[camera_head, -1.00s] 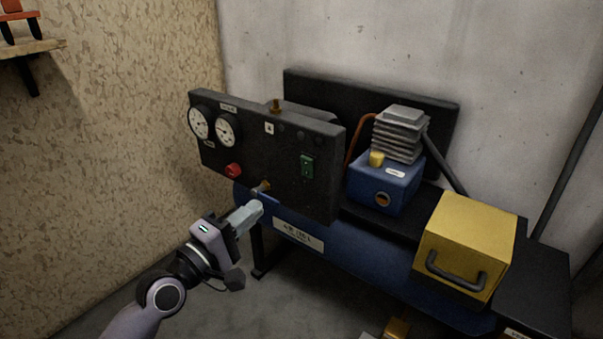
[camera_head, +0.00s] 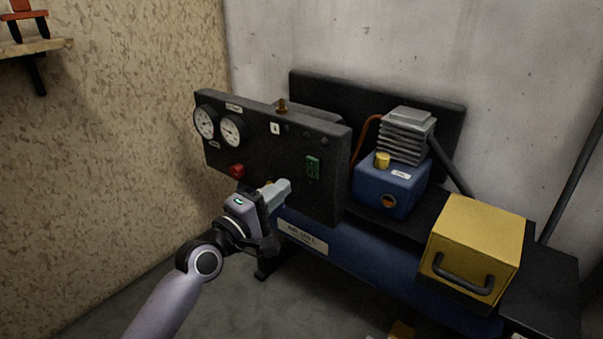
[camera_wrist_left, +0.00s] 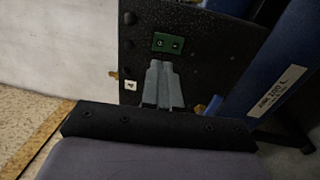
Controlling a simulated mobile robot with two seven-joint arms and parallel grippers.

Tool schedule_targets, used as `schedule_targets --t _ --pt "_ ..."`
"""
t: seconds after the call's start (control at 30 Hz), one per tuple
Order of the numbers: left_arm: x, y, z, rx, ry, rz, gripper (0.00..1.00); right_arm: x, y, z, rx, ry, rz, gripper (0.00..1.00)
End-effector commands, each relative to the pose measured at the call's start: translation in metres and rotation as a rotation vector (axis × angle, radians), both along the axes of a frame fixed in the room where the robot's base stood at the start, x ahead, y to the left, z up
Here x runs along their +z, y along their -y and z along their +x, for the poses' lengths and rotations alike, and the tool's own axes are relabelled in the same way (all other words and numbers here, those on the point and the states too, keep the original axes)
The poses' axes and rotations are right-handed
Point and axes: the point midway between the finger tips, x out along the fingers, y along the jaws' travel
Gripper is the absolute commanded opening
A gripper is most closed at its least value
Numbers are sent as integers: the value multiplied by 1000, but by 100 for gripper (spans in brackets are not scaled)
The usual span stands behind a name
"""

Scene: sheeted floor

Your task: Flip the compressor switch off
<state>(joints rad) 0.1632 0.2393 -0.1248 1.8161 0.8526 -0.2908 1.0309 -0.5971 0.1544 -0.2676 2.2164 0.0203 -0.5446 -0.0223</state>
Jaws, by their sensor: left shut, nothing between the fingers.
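The compressor's black control panel (camera_head: 270,155) stands above a blue tank (camera_head: 355,262). The green switch (camera_head: 313,167) is on the right part of the panel face; it also shows in the left wrist view (camera_wrist_left: 168,43), just beyond my fingertips. My left gripper (camera_head: 287,186) is shut and empty, in front of the panel, a little below and left of the switch in the head view. In the left wrist view my left gripper (camera_wrist_left: 160,66) points at the switch, with a small gap in the picture. The switch's position is too small to tell. My right gripper is not in view.
A red knob (camera_head: 237,171) and two gauges (camera_head: 218,127) are on the panel's left part. A blue pump with grey fins (camera_head: 390,187) and a yellow box (camera_head: 478,240) stand to the right. A speckled wall is at left, with a shelf (camera_head: 35,50).

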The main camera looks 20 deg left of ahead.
Motion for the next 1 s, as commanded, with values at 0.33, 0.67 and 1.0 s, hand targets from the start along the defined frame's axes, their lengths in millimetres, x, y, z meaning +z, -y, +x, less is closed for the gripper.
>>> schedule_targets --t 0.33,0.67,1.0 --pt "6 19 50 -2 1 -2 0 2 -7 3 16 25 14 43" --pt "9 26 69 -1 0 -1 0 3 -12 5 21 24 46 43" --pt "9 26 69 -1 0 0 0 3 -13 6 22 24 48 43"
